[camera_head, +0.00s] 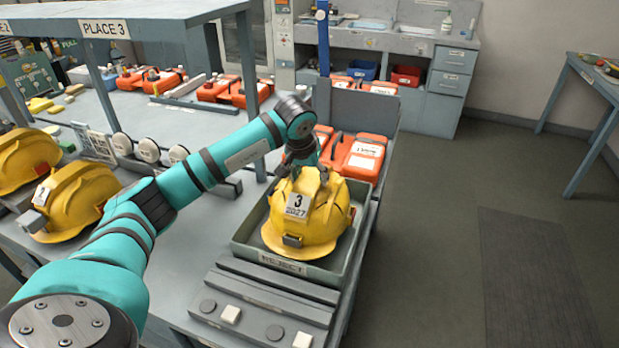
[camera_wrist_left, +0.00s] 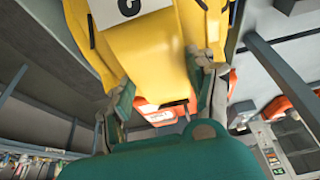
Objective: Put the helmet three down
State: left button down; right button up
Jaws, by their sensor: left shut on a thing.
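The yellow helmet three (camera_head: 328,222), with a white "3 2027" label, is upright within the walls of a grey-green tray marked REJECT (camera_head: 285,265). I cannot tell whether it bears on the tray floor. My left gripper (camera_head: 300,160) is at the top of the helmet, shut on it. In the left wrist view the fingers of my left gripper (camera_wrist_left: 165,92) lie on either side of the yellow helmet (camera_wrist_left: 150,55). My right gripper is not in view.
Another yellow helmet (camera_head: 85,200), labelled 2, and one more helmet (camera_head: 25,160) stand at the left. Orange cases (camera_head: 358,158) lie just behind the tray. A strip with buttons (camera_head: 265,305) is in front. A shelf marked PLACE 3 (camera_head: 170,10) overhangs the bench at upper left.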

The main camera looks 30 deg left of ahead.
pick_arm(q)
jog(key=shift+f, duration=0.6)
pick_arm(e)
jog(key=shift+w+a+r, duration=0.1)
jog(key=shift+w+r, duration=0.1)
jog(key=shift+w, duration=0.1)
pick_arm(q)
jog(key=shift+f, duration=0.2)
jog(key=c, duration=0.7)
grip_release()
jog(key=o, duration=0.3)
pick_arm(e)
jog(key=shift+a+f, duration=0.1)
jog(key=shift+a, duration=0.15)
